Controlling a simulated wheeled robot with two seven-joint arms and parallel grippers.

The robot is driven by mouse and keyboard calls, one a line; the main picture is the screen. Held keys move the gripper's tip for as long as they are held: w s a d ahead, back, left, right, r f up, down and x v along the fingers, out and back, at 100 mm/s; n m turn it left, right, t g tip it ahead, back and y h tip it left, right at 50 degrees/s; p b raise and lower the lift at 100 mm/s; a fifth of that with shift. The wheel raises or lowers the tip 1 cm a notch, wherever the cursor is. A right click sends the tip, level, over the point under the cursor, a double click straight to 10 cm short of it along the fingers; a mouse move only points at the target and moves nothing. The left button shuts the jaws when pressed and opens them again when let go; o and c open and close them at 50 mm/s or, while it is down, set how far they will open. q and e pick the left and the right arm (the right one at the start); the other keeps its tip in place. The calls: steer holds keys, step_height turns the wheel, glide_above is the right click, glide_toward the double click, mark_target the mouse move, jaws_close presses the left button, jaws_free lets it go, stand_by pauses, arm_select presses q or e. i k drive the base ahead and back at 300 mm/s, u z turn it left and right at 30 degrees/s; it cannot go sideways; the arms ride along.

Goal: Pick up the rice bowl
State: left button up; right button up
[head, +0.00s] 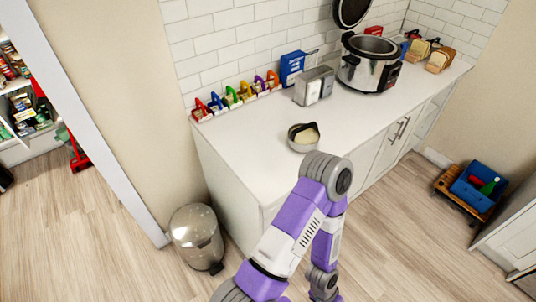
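A small round bowl (304,145) stands on the white counter (240,150), near its front edge. It has a grey outside, a dark area at its back left rim and pale contents that look like rice. One of my purple and white arms rises from the bottom of the head view and bends just in front of the bowl. Its lower part runs back down toward the bottom edge. I see no gripper fingers in this view. I cannot tell whether the arm touches the counter edge.
An open-lidded cooker (368,72), a toaster (314,86) and a blue box (291,68) stand at the back. Several small colored-handled containers (240,92) line the wall. A metal bin (197,238) stands on the floor left of the counter. The counter's left part is clear.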

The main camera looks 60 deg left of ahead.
mark_target(303, 137)
steer(key=k, duration=0.2)
steer(key=u, duration=1.05)
